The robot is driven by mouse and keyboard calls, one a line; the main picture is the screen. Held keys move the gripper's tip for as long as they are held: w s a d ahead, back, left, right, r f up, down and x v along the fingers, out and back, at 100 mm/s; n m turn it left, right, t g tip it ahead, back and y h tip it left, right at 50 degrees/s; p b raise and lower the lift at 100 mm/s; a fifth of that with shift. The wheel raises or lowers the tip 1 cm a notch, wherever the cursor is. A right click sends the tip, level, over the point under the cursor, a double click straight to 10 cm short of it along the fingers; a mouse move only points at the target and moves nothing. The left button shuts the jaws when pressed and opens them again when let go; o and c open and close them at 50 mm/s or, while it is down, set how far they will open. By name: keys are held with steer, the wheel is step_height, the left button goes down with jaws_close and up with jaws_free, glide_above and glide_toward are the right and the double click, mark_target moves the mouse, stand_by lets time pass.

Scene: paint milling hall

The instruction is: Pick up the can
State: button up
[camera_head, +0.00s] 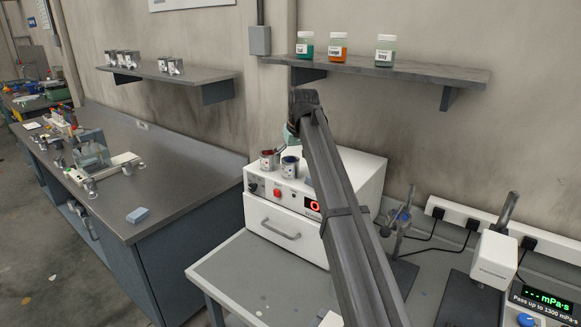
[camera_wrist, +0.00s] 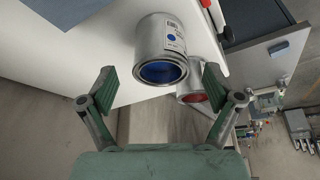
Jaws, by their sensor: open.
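An open silver can with blue inside (camera_wrist: 162,62) shows in the wrist view, ahead of and between my gripper's fingers (camera_wrist: 160,88). The fingers are spread wide and hold nothing. A second can with red inside (camera_wrist: 193,94) is to its right, partly behind it. In the head view, the blue can (camera_head: 289,168) and the red can (camera_head: 267,161) stand side by side on a white cabinet (camera_head: 284,226). My arm crosses in front and hides most of my gripper there. Which can the task means is not shown.
The cabinet has a drawer handle and a red button. A wall shelf (camera_head: 440,77) with three jars is above. More small cans stand on the left shelf (camera_head: 200,77). A grey bench (camera_head: 160,190) is left. A viscometer (camera_head: 494,262) and cables are right.

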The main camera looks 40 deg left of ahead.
steer(key=shift+p+x, duration=0.65)
steer(key=shift+x, duration=1.2)
steer(key=shift+s, duration=0.1)
steer(key=c, duration=1.3)
steer(key=shift+c, duration=0.2)
steer(key=shift+r, duration=0.1)
